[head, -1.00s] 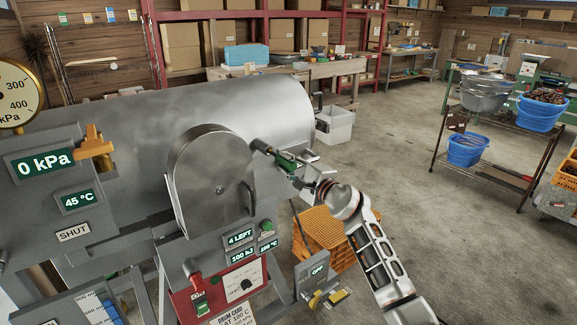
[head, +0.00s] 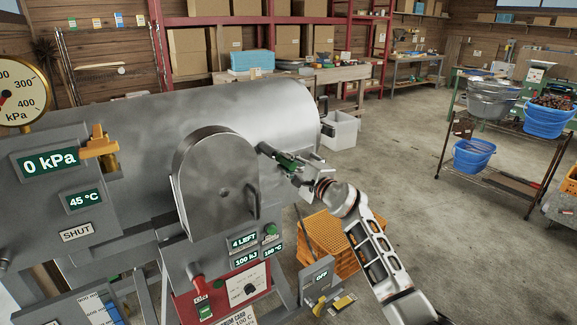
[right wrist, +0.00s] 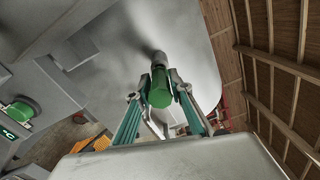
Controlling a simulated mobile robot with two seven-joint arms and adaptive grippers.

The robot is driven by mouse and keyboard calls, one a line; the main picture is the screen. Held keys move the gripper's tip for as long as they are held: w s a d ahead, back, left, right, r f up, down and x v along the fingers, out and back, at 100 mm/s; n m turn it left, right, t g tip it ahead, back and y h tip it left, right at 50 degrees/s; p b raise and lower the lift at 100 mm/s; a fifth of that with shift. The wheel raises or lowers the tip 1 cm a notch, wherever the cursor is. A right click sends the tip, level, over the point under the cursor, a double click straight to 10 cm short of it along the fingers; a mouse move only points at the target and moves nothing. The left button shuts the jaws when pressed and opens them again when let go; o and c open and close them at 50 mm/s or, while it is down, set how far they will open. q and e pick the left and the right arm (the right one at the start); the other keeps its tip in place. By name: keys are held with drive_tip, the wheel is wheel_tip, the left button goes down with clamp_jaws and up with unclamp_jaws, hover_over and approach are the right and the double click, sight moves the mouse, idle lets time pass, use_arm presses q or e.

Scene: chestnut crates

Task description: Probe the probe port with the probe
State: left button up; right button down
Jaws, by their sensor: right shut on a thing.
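My right gripper (head: 292,166) is beside the right end of the large grey drum (head: 240,105), just right of its round door (head: 215,185). It is shut on the probe, whose green handle (head: 286,160) shows between the fingers. In the right wrist view, the fingers close on the green probe (right wrist: 160,92), and its grey forward end (right wrist: 158,60) points at the drum's surface. I cannot make out the probe port, nor tell whether the tip touches the drum or is inside it. My left gripper is out of view.
The control panel (head: 245,285) and an OFF switch box (head: 318,278) stand below the gripper. An orange crate (head: 330,240) is on the floor behind my arm. A white bin (head: 342,130) is beyond the drum. A rack with blue buckets (head: 474,157) is at right; floor between is open.

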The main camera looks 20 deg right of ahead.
drive_tip(key=shift+w+a, duration=0.1)
drive_tip(key=shift+w, duration=0.15)
drive_tip(key=shift+w+a+b, duration=0.15)
drive_tip(key=shift+w+b, duration=0.15)
drive_tip(key=shift+w+a+b, duration=0.2)
drive_tip(key=shift+w+b, duration=0.2)
drive_tip(key=shift+w, duration=0.25)
drive_tip(key=c, duration=1.7)
unclamp_jaws()
